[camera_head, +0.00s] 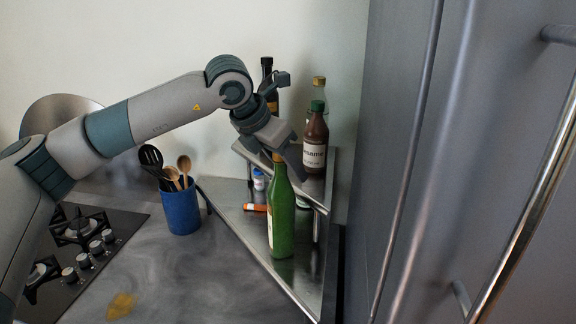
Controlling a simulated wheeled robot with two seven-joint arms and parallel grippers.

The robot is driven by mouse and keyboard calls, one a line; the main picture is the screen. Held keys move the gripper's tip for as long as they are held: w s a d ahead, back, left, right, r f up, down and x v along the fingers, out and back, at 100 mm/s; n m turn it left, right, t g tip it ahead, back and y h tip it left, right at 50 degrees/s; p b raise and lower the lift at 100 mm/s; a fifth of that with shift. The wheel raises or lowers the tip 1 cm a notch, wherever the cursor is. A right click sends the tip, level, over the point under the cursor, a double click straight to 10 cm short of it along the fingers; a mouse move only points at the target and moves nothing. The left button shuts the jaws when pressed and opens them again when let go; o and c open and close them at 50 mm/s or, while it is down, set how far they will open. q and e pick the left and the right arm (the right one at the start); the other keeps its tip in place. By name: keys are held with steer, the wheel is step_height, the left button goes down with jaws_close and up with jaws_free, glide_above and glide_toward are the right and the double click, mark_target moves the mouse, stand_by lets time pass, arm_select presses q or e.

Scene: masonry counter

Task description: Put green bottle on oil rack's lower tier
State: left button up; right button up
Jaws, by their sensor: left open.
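The green bottle (281,222) stands upright, its base over the metal lower tier of the corner oil rack (247,222), near its front right edge. It has a yellow-brown cap and a pale label on its left side. My left gripper (291,157) is open just above and behind the bottle's cap, at the height of the upper tier. From this view I cannot tell whether a finger touches the cap. My right gripper is not in view.
The upper tier (320,190) holds a sauce bottle (315,142) and a dark bottle (267,75), partly behind my gripper. Small jars (258,180) lie or stand below. A blue utensil holder (181,211) and stove (75,245) are left. Grey cabinet doors (440,160) close off the right.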

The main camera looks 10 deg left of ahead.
arm_select(q)
steer(key=shift+r, duration=0.1)
steer(key=shift+r, duration=0.1)
steer(key=shift+s+a+r, duration=0.1)
steer(key=shift+a+r, duration=0.05)
steer(key=shift+r, duration=0.05)
steer(key=b+v, duration=0.4)
steer(key=v, duration=0.7)
